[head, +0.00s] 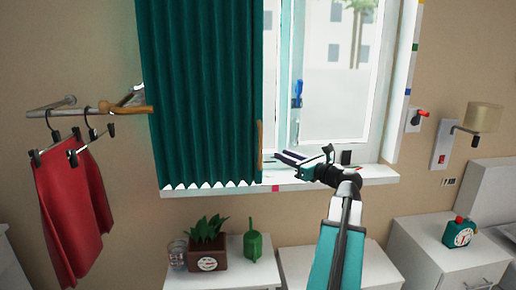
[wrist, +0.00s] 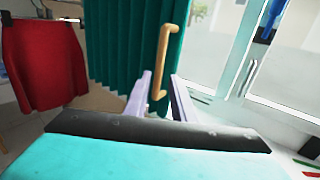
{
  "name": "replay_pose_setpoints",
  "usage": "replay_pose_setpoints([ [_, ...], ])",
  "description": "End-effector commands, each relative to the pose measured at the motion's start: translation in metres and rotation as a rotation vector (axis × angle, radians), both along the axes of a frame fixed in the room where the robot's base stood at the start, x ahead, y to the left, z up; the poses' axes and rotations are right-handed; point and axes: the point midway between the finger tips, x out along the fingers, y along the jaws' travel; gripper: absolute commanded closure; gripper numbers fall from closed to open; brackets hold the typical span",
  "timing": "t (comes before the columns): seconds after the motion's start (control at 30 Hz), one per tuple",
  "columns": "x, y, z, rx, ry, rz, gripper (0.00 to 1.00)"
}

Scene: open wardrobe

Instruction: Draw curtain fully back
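The green pleated curtain (head: 205,95) hangs over the left part of the window in the head view, and its right edge is near the middle of the window. A tan wooden handle (head: 260,145) runs upright along that edge. It also shows in the wrist view (wrist: 163,62). My gripper (head: 278,157) is at the lower part of the handle, coming from the right. In the wrist view its two fingers (wrist: 158,95) are apart, with the handle's lower end between or just beyond them. I cannot tell whether they touch it.
A red skirt (head: 72,195) hangs from a rail (head: 90,109) left of the curtain. Below the white sill (head: 225,188) stand a potted plant (head: 207,245), a glass (head: 177,255) and a green object (head: 253,245) on a cabinet. A wall lamp (head: 484,118) is at right.

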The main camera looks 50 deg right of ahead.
Motion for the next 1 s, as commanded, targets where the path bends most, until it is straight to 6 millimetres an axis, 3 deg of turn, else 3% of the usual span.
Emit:
replay_pose_setpoints([
  [0.57, 0.009, -0.002, 0.001, 0.000, 0.000, 0.000, 0.77],
  [1.0, 0.065, -0.009, 0.001, 0.000, 0.001, 0.001, 0.77],
])
